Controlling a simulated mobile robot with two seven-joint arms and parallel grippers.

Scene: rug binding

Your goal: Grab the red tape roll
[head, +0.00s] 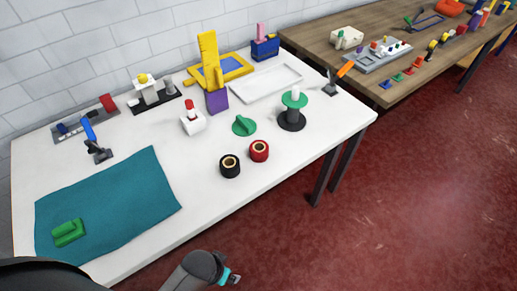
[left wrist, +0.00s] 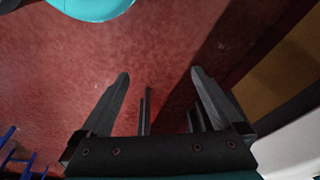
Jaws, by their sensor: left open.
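The red tape roll (head: 259,151) lies flat on the white table near its front edge in the head view. A black tape roll (head: 230,166) lies just to its left, very close. My left gripper (left wrist: 160,74) shows in the left wrist view with its two fingers spread and nothing between them. Below it is red floor, and the tape roll is not in that view. In the head view, part of my arm shows at the bottom, off the table's front edge, but no fingers. My right gripper is not seen.
A green-topped spool stand (head: 292,110), a green knob-like piece (head: 244,125) and a white block with a red top (head: 192,120) stand behind the rolls. A teal mat (head: 120,205) lies left. The white table (head: 200,208) is clear in front of the rolls.

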